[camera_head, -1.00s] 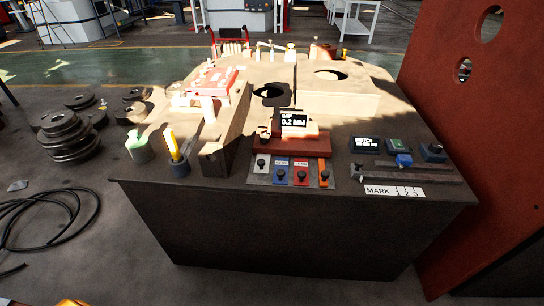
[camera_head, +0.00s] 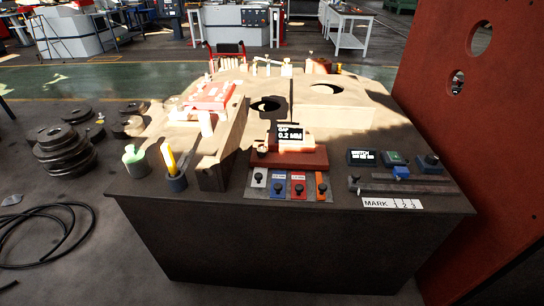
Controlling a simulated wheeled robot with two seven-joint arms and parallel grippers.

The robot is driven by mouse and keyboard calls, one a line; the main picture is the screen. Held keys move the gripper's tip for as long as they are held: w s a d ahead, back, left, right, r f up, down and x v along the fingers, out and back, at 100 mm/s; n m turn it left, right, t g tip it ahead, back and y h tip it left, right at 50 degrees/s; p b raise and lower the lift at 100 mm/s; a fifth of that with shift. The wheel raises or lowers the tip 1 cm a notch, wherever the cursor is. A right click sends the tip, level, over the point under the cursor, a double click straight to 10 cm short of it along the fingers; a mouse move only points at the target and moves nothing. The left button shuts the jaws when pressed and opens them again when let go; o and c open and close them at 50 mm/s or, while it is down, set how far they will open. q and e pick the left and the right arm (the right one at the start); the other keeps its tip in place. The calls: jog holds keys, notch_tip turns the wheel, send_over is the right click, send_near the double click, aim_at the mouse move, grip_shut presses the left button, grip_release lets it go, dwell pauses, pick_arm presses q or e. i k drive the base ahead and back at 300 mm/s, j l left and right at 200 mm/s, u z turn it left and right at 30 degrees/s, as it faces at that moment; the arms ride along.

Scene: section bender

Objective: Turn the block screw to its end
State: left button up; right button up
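The section bender (camera_head: 290,240) stands in front of me as a dark bench-like machine with a sunlit top. A red block (camera_head: 212,96) sits on its left part, with a pale cylinder (camera_head: 206,124) just in front of it. A small display (camera_head: 290,134) reads GAP 0.2 MM and stands over a red-brown bar (camera_head: 290,158). I cannot tell for sure which part is the block screw; glare washes out the area around the red block. Neither of my grippers is in view.
Colored tabs with black knobs (camera_head: 298,189) line the front. A green bottle (camera_head: 135,160) and a cup with a yellow tool (camera_head: 174,178) stand left. A switch display (camera_head: 362,157) and MARK label (camera_head: 391,203) are right. Stacked rollers (camera_head: 64,150) and a red panel (camera_head: 480,150) flank the machine.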

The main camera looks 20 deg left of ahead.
aim_at(262, 151)
jog(key=i+j+z, duration=0.15)
jog(key=j, duration=0.15)
jog(key=i+j+z, duration=0.1)
jog(key=j, duration=0.2)
jog(key=i+j+z, duration=0.15)
jog(key=j, duration=0.2)
jog(key=i+j+z, duration=0.15)
jog(key=j, duration=0.15)
